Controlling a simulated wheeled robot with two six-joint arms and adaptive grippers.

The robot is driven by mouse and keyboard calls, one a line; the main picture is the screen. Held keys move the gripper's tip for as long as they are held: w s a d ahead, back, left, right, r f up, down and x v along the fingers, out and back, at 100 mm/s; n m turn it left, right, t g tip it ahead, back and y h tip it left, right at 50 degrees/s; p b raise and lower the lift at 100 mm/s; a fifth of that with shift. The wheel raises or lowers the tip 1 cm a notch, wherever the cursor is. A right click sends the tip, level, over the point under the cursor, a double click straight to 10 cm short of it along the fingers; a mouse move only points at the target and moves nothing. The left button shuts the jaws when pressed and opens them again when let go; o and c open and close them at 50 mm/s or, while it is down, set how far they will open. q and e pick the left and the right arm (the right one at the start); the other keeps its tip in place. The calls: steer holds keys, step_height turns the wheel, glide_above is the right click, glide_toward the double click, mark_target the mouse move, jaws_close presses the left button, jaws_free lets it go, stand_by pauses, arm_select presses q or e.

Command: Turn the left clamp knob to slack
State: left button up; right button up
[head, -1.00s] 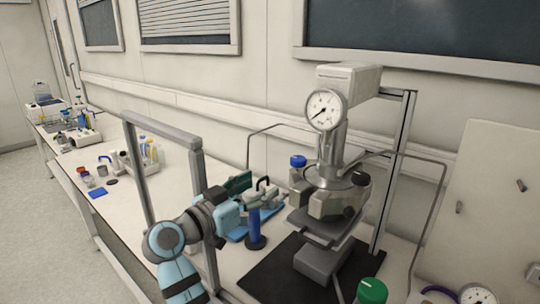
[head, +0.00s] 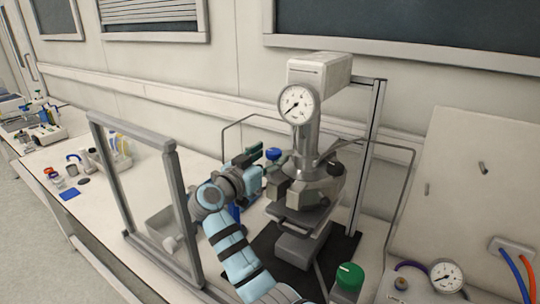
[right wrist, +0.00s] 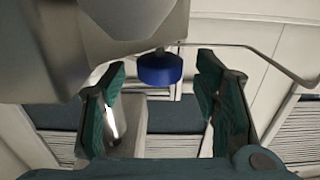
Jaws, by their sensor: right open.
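The pressure reactor (head: 302,140) stands on the bench with a gauge on its front. Its left clamp knob (head: 273,154) is blue and partly hidden behind my right gripper in the head view. A black clamp knob (head: 336,168) is on the right side. My right gripper (head: 262,168) is open beside the reactor's left side, at about the height of the clamp. In the right wrist view, the blue knob (right wrist: 160,69) shows in the gap between the two green finger pads, apart from both. My left gripper is not in view.
A grey frame (head: 178,210) stands left of my right arm. A green knob (head: 349,277) is in front of the reactor. A thin bent tube (head: 232,127) runs left of the reactor. A panel with a gauge (head: 446,277) and hoses is at right.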

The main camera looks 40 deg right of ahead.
steer(key=shift+s, duration=0.15)
steer(key=c, duration=0.4)
steer(key=shift+d, duration=0.1)
steer(key=c, duration=0.7)
steer(key=shift+f, duration=0.1)
steer(key=shift+c, duration=0.2)
steer(key=o, duration=1.1)
steer(key=shift+o, duration=0.2)
steer(key=v, duration=0.7)
steer(key=shift+a, duration=0.35)
